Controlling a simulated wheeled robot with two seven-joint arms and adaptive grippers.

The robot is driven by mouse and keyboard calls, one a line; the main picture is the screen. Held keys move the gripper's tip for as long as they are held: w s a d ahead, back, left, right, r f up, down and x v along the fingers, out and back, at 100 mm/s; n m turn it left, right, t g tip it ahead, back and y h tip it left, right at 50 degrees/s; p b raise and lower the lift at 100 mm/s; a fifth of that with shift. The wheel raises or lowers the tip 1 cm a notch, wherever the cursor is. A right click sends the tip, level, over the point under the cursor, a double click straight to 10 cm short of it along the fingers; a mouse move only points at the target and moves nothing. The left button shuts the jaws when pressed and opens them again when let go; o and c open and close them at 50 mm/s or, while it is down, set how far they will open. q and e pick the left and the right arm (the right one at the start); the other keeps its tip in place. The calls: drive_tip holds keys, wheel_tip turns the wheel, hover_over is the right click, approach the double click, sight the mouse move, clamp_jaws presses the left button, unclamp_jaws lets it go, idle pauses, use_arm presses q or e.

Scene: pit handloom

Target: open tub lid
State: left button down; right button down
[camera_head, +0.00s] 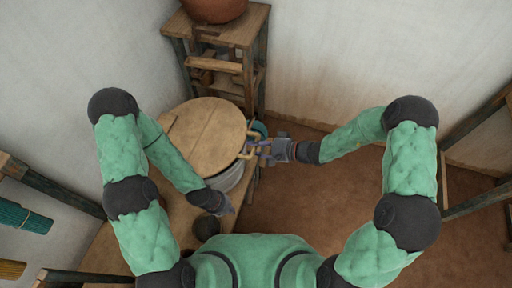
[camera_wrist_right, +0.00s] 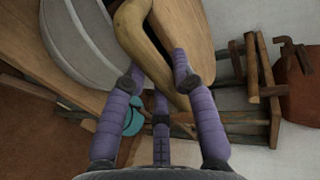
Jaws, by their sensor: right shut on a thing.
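The round wooden tub lid (camera_head: 200,128) lies over the pale tub (camera_head: 232,178), whose wall shows below the lid's right edge. A tan handle (camera_head: 252,138) stands at the lid's right edge. My right gripper (camera_head: 262,149) is shut on this handle from the right. In the right wrist view, the purple fingers of my right gripper (camera_wrist_right: 155,75) are around the curved handle (camera_wrist_right: 140,32), with the tub (camera_wrist_right: 78,38) at left and the lid (camera_wrist_right: 185,25) behind. My left gripper (camera_head: 222,207) is beside the tub's near side; its fingers are too small to read.
The tub stands on a wooden bench (camera_head: 170,228). A dark round object (camera_head: 205,227) lies near my left gripper. A wooden rack (camera_head: 222,50) with a clay pot (camera_head: 214,9) stands behind. A teal object (camera_head: 259,128) is beside the tub. Brown floor (camera_head: 310,215) is free to the right.

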drive_tip(key=w+a+r+g+h+p, duration=0.15)
drive_tip(key=a+r+p, duration=0.25)
drive_tip(key=r+p, duration=0.45)
drive_tip(key=w+a+r+h+p, duration=0.15)
drive_tip(key=a+r+p, duration=0.25)
drive_tip(key=r+p, duration=0.45)
drive_tip(key=w+a+r+h+p, duration=0.1)
drive_tip(key=a+r+h+p, duration=0.2)
drive_tip(key=r+p, duration=0.55)
drive_tip(key=w+a+r+p, duration=0.3)
drive_tip(key=a+r+p, duration=0.1)
drive_tip(key=a, duration=0.5)
drive_tip(key=w+a+r+p, duration=0.3)
drive_tip(key=a+r+p, duration=0.1)
drive_tip(key=a, duration=0.6)
drive_tip(key=w+a+r+h+p, duration=0.1)
drive_tip(key=w+a+r+p, duration=0.2)
drive_tip(key=a, duration=0.6)
drive_tip(key=shift+a+r+g+p, duration=0.2)
drive_tip(key=shift+r+g+p, duration=0.15)
drive_tip(key=shift+r+p, duration=0.65)
drive_tip(key=shift+r, duration=0.1)
drive_tip(key=c, duration=1)
unclamp_jaws()
drive_tip(key=shift+o, duration=0.2)
